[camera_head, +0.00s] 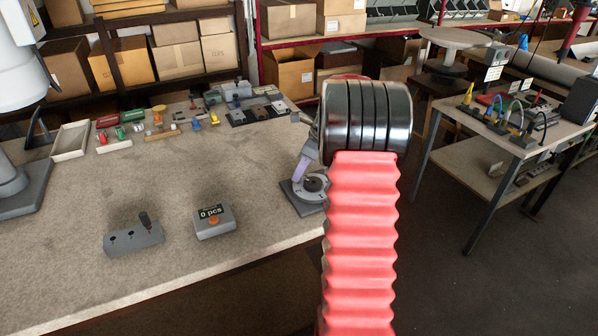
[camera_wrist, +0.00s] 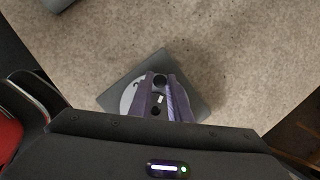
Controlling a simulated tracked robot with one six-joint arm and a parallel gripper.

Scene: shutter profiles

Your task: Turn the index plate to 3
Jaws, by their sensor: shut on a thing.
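The index plate (camera_wrist: 127,98) is a light disc on a grey square base (camera_wrist: 192,92) on the bench. In the head view the index plate (camera_head: 301,196) sits near the bench's right edge, partly behind my arm. My gripper (camera_wrist: 160,98) is over the plate with its two purple fingers on either side of a small dark knob (camera_wrist: 159,81). The fingers are shut on this knob. A dark mark shows on the disc left of the fingers, but I cannot read it. Much of the disc is hidden by the fingers. My gripper (camera_head: 309,172) also shows in the head view.
A grey counter box (camera_head: 214,222) reading "0 pcs" and a grey block with a dark lever (camera_head: 134,238) stand on the bench at the left. Several small parts and a tray (camera_head: 70,141) lie at the back. The bench (camera_head: 170,190) between is clear.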

